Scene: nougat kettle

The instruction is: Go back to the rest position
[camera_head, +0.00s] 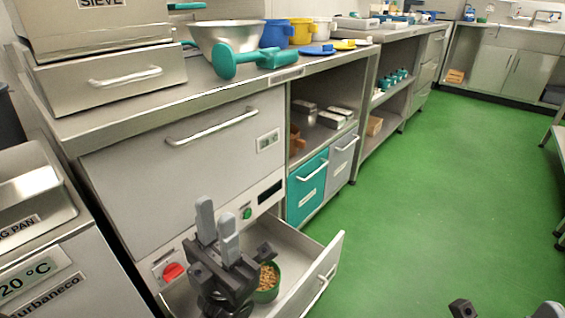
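My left gripper (217,212) points upward over the open drawer (325,268) at the bottom centre. Its two grey fingers stand apart with nothing between them. A green bowl (267,292) of nuts or grains sits in the drawer, just right of my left gripper and partly hidden behind it. I cannot tell whether they touch.
A sieve machine (110,60) stands at the left. A red knob (173,271) is near the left gripper. Green floor (440,190) is clear on the right.

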